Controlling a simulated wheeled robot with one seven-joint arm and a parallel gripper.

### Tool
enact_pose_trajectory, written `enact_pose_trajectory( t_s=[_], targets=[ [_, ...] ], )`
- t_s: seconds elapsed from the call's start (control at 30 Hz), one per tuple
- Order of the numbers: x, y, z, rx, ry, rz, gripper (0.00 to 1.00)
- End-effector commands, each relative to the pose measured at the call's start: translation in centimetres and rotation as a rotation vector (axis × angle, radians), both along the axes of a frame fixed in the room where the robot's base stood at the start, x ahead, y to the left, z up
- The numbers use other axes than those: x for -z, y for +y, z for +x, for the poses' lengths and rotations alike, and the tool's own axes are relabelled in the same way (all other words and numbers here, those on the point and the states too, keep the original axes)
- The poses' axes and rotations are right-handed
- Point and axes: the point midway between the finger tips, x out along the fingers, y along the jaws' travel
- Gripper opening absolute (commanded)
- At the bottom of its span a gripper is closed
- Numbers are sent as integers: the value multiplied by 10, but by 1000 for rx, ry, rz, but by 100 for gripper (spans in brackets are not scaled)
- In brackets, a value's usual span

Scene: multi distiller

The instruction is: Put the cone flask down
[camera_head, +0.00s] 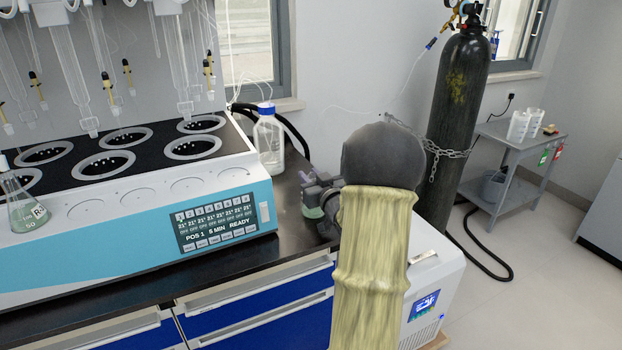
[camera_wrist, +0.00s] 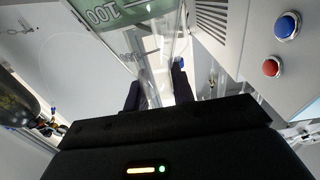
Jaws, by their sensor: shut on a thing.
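My gripper (camera_head: 322,193) is over the right part of the dark bench top (camera_head: 290,222), right of the distiller. In the wrist view its two dark fingers (camera_wrist: 157,88) are closed around the clear neck of the cone flask (camera_wrist: 112,18), whose green contents and "100" marking show at the top.
The white and blue distiller (camera_head: 120,235) fills the left. Another flask (camera_head: 27,210) with green liquid stands at its left. A clear bottle (camera_head: 268,140) with a blue cap stands behind the bench's clear strip. A dark gas cylinder (camera_head: 455,125) is chained at the back right.

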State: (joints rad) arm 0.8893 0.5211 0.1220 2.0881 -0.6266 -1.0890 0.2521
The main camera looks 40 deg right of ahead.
Motion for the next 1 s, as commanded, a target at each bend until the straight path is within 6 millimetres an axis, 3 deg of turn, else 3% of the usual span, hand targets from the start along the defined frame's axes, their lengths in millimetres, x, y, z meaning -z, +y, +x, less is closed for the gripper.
enact_pose_trajectory(
  t_s=[0.2, 0.23, 0.33, 0.7, 0.87, 1.0],
  targets=[
    [1, 0, 0, 0, -2, 0, 0],
    [2, 0, 0, 0, 0, 0, 27],
    [1, 0, 0, 0, 0, 0, 46],
    [-2, 0, 0, 0, -1, 0, 46],
    [-1, 3, -17, 2, 1, 0, 46],
    [-1, 9, -41, 3, 2, 0, 46]
  ],
)
